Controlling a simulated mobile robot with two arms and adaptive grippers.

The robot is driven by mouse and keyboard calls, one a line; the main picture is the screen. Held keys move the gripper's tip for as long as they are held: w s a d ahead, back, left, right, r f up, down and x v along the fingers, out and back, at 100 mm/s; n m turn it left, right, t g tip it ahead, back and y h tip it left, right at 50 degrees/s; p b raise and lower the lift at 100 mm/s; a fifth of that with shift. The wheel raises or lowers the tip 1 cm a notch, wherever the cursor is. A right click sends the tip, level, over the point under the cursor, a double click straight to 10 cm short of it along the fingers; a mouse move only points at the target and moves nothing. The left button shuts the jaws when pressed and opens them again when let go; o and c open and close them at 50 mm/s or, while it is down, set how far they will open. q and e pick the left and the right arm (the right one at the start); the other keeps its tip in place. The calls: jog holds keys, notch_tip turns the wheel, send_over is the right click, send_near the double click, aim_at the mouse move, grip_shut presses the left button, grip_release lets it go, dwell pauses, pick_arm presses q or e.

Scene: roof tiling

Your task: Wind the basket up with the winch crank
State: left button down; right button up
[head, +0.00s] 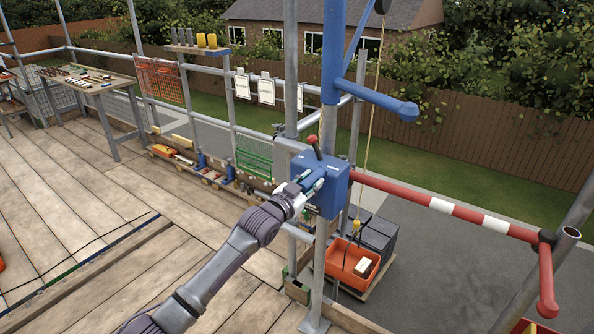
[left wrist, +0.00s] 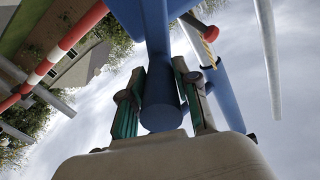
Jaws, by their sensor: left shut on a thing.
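The blue winch box (head: 326,172) is fixed to the scaffold post, with a red-knobbed lever (head: 313,141) on top. My left gripper (head: 308,186) is at the near side of the winch. In the left wrist view, its green-padded fingers (left wrist: 160,108) are closed on the blue crank handle (left wrist: 161,112), one on each side. The red knob also shows there (left wrist: 211,33). The orange basket (head: 340,262) is low beyond the platform edge, with a pale item (head: 362,265) inside. A rope (head: 368,130) runs from the pulley down to the basket's yellow hook (head: 356,226). My right gripper is out of view.
A red and white guard rail (head: 440,205) runs right from the winch. A blue hoist arm (head: 385,100) juts out above it. Dark stacked blocks (head: 376,236) stand beside the basket. A workbench (head: 92,84) stands at the back left. The plank deck (head: 150,215) is largely clear.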

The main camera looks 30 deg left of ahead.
pick_arm(q)
jog(key=d+f+m+b, duration=0.7)
jog(key=f+m, duration=0.5)
jog(key=a+f+m+b, duration=1)
jog(key=f+m+b, duration=0.2)
jog(key=m, duration=0.4)
jog(key=shift+a+f+b, duration=0.2)
jog(key=shift+f+b, duration=0.1)
jog(key=shift+b, duration=0.15)
